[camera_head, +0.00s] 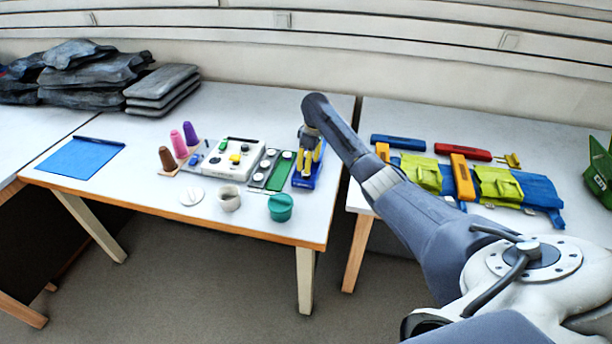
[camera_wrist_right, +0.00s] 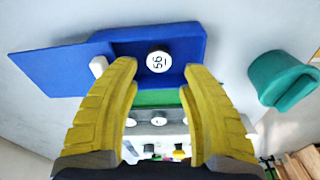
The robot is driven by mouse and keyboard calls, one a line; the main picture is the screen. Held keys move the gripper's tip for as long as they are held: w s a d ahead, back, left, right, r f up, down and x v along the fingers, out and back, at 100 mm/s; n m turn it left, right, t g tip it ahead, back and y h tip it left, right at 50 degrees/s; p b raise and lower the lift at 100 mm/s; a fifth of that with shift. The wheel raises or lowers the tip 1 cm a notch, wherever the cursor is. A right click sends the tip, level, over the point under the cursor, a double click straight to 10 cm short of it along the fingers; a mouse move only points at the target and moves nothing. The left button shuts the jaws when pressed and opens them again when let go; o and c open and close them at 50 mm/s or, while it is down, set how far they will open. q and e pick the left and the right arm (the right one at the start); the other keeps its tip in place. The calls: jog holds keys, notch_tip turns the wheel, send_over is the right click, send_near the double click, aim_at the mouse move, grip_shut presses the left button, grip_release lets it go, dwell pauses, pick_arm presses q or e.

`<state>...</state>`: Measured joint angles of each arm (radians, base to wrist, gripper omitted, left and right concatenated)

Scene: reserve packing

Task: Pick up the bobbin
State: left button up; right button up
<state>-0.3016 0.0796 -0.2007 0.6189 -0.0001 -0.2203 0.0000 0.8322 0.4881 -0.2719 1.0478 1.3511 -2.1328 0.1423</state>
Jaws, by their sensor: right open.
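A small round white-topped piece marked "56", which looks like the bobbin (camera_wrist_right: 158,61), sits in a blue open tray (camera_wrist_right: 188,40) in the right wrist view. In the head view the blue tray (camera_head: 303,183) is at the right end of the middle table; my gripper hides the piece there. My right gripper (camera_head: 310,158) is over the tray, pointing down. In the wrist view its yellow fingers (camera_wrist_right: 160,72) are open, one either side of and short of the piece, with nothing between them. My left gripper is not in view.
A green strip (camera_head: 281,170) and a white button board (camera_head: 232,158) lie left of the tray. A teal cup (camera_head: 281,208) and a pale cup (camera_head: 229,199) stand in front. Thread cones (camera_head: 178,144) stand farther left. Pouches (camera_head: 497,185) lie on the right table.

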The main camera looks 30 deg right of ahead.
aim_at(306, 175)
jog(key=shift+w+a+f, duration=0.1)
jog(key=shift+w+f, duration=0.1)
jog(key=shift+f, duration=1.2)
jog(key=shift+w+a+f, duration=0.1)
jog(key=shift+w+f, duration=0.1)
jog(key=shift+f, duration=1.2)
jog(key=shift+c, duration=0.2)
jog(key=c, duration=0.8)
